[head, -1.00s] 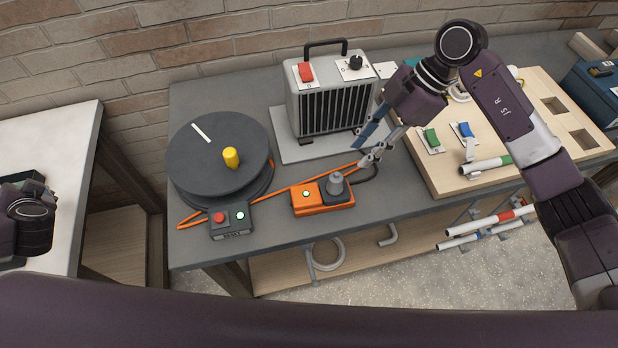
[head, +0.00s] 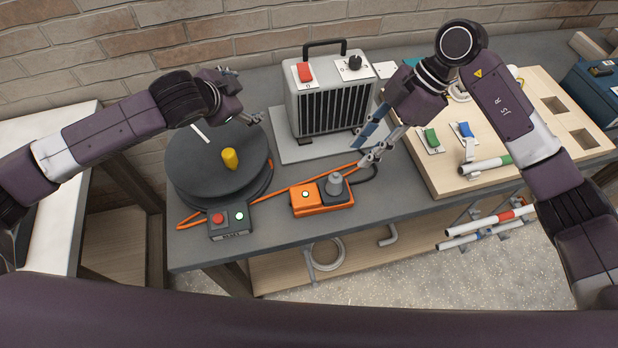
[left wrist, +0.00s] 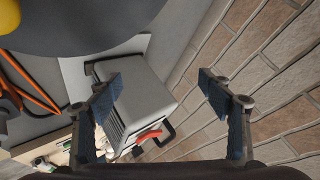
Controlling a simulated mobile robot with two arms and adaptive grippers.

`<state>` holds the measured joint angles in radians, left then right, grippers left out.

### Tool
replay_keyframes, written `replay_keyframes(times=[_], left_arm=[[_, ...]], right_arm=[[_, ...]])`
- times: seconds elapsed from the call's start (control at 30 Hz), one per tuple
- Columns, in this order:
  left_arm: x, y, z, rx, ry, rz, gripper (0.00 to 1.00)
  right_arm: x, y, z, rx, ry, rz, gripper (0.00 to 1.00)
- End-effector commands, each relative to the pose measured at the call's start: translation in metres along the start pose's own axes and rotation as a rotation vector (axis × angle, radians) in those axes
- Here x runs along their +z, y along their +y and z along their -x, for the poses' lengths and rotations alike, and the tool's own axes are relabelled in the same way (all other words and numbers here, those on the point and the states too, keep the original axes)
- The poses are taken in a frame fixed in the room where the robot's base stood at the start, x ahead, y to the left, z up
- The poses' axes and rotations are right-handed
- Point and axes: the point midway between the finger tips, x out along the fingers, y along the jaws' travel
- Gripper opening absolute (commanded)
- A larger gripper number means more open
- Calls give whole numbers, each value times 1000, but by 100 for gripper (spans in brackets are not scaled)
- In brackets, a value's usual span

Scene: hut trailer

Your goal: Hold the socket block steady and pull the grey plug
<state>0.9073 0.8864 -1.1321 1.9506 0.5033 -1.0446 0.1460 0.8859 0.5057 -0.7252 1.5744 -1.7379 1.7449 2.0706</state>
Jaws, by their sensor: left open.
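The orange socket block (head: 322,208) lies on the grey bench, with a lit switch at its left end. The grey plug (head: 335,185) stands upright in the dark socket at its right end. A dark cable runs from the plug toward the right. My right gripper (head: 367,151) is open, above and right of the plug, apart from it. My left gripper (head: 246,95) is open and empty over the back of the dark reel, well to the left of and behind the block.
The dark reel (head: 205,163) with a yellow knob (head: 230,158) stands left of the block. A button box (head: 230,222) sits in front of it. The grey heater (head: 330,105) is behind. A wooden board (head: 425,175) with switches lies right. An orange cable (head: 275,193) crosses the bench.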

Motion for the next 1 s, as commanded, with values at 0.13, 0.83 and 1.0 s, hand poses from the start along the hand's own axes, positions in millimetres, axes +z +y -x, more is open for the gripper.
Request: replay_keyframes(times=[0.13,0.83,1.0], left_arm=[[-22,90,-3,252,-42,-43,72],[-23,260,20,737,-128,-144,72],[-19,277,0,735,-126,-144,72]], right_arm=[[0,0,0,0,0,0,29],[0,0,0,0,0,0,29],[0,0,0,0,0,0,29]])
